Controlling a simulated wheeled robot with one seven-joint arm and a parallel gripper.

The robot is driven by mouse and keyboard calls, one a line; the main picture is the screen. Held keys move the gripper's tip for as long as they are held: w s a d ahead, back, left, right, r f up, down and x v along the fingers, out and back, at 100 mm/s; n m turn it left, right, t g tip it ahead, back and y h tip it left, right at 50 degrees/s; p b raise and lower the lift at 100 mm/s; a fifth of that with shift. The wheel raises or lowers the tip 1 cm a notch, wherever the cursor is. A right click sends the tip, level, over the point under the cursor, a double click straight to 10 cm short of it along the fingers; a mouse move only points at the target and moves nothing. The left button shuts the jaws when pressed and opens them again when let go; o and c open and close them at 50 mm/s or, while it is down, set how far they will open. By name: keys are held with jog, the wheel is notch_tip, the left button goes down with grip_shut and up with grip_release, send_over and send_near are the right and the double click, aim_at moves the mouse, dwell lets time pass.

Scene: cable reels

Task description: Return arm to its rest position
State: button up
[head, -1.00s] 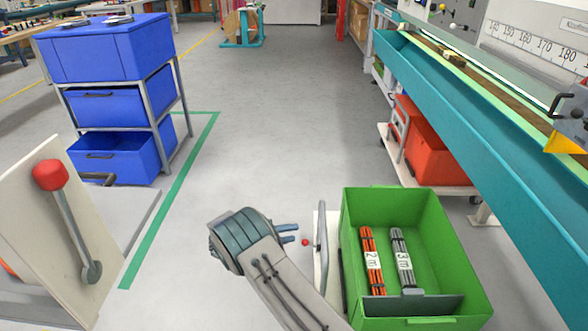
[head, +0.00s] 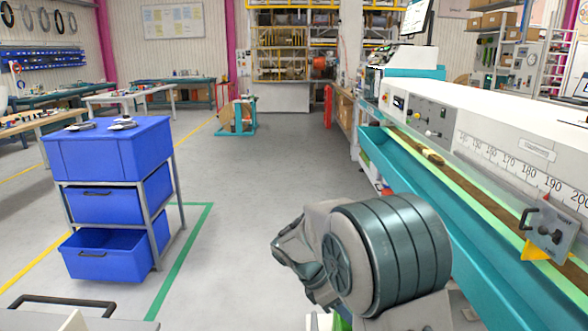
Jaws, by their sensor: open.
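My arm is folded up close to the camera in the lower right of the head view, with a large ribbed grey joint and a paler link to its left. My gripper's fingers do not show; the arm's own links or the picture edge hide them. Only a small bit of the green bin (head: 342,323) shows at the bottom edge, below my arm. The orange and grey cable bundles inside it are hidden.
A blue drawer cart (head: 112,190) stands at left, its bottom drawer pulled out. A teal-edged measuring bench (head: 470,212) with a numbered scale runs along the right. The grey floor (head: 265,165) between them is clear. A teal reel stand (head: 238,117) is farther back.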

jog(key=s+d+r+m+t+y+p, duration=0.1)
jog(key=s+r+m+y+p, duration=0.2)
jog(key=s+r+m+p, duration=0.3)
jog(key=s+d+r+m+t+y+p, duration=0.2)
jog(key=s+r+m+y+p, duration=0.2)
jog(key=s+r+m, duration=0.9)
jog(key=shift+s+d+r+m+p, duration=0.25)
jog(key=shift+s+r+m+p, duration=0.15)
jog(key=shift+s+r+p, duration=0.65)
